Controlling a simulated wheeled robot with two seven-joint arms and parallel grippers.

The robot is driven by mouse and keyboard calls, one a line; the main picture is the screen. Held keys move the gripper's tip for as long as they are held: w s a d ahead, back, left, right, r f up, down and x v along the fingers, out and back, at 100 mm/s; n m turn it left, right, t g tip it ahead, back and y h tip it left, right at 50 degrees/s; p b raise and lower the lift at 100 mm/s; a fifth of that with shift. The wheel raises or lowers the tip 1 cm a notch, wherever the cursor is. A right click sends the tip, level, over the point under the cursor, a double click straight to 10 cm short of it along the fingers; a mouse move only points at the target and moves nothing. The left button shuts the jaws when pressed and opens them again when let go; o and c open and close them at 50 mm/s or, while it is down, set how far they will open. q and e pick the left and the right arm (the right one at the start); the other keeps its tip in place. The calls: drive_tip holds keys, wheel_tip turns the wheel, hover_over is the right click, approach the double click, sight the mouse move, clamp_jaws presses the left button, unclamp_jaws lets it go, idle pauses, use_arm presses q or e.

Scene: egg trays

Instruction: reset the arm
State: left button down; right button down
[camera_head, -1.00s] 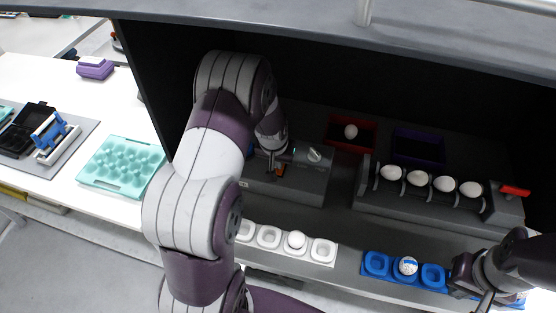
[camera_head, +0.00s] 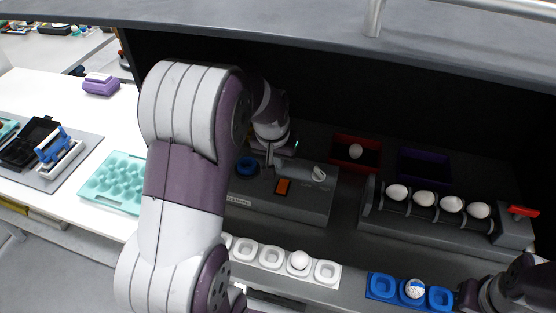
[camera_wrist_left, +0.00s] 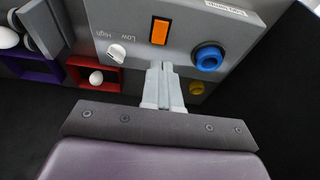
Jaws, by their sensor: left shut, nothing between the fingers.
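My left arm comes in from the left in the head view. Its gripper (camera_head: 270,157) is above the grey control box (camera_head: 310,202), near its back edge. In the left wrist view the left gripper's fingers (camera_wrist_left: 162,70) are pressed together with nothing between them, just short of the box's panel. My right gripper (camera_head: 468,294) is at the lower right, beside the blue egg tray (camera_head: 427,306); its fingers are too small and dark to read.
The box has an orange switch (camera_head: 283,186), a blue knob (camera_head: 247,166) and a white dial (camera_head: 319,174). A red bin (camera_head: 372,158) holds an egg. Several eggs sit on a roller rack (camera_head: 370,209). A white egg tray (camera_head: 271,257) is in front. A black wall stands behind.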

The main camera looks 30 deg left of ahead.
use_arm(q)
drive_tip(key=s+d+f+m+g, duration=0.1)
drive_tip(key=s+d+f+m, duration=0.1)
drive_tip(key=s+d, duration=0.8)
drive_tip(key=s, duration=0.4)
drive_tip(key=shift+d+f+m+g+h, duration=0.2)
drive_tip(key=shift+d+m+g+h, duration=0.05)
drive_tip(key=shift+m+g+h, duration=0.15)
drive_tip(key=shift+s, duration=0.1)
